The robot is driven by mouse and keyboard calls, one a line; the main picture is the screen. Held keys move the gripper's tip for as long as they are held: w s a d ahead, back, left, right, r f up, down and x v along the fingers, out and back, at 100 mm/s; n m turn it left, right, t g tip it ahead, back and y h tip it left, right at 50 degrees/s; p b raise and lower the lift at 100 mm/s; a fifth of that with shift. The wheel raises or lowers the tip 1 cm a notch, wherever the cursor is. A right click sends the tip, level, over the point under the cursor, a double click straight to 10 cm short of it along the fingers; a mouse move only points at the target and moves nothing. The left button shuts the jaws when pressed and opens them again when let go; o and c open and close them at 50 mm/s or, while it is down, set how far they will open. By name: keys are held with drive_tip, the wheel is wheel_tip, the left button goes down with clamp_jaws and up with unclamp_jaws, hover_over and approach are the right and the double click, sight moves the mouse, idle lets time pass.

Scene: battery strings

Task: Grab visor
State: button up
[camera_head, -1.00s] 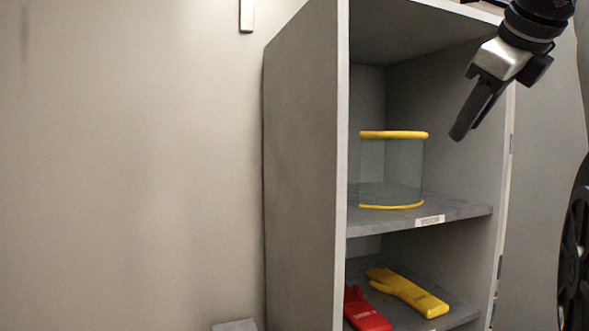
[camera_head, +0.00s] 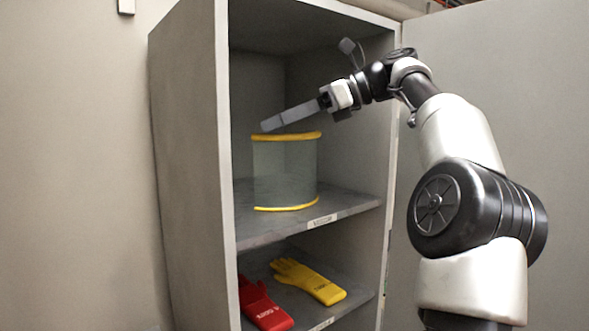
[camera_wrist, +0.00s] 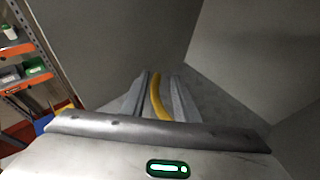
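The visor (camera_head: 285,170) is a clear curved shield with a yellow band along its top and bottom edges. It stands upright on the cabinet's upper shelf. My gripper (camera_head: 268,124) reaches in from the right, with its fingers at the visor's top band in the head view. In the wrist view, the visor's yellow band (camera_wrist: 157,98) runs between the two fingers of my gripper (camera_wrist: 160,88), which are apart. I cannot tell whether they touch it. The rest of the visor is hidden in the wrist view.
The grey cabinet (camera_head: 188,150) has side walls close around the visor. An orange rack (camera_wrist: 22,77) with several items stands at the left of the wrist view.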

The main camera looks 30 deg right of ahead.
sight(256, 135)
drive_tip(key=x, duration=0.1)
drive_tip(key=b+x, duration=0.1)
drive_tip(key=x, duration=0.1)
drive_tip(key=f+x, duration=0.1)
drive_tip(key=shift+a+f, duration=0.1)
drive_tip(key=shift+a, duration=0.2)
drive_tip(key=shift+w+a+f, duration=0.15)
drive_tip(key=shift+w+a, duration=0.1)
drive_tip(key=shift+a, duration=0.15)
clamp_jaws()
idle(0.8)
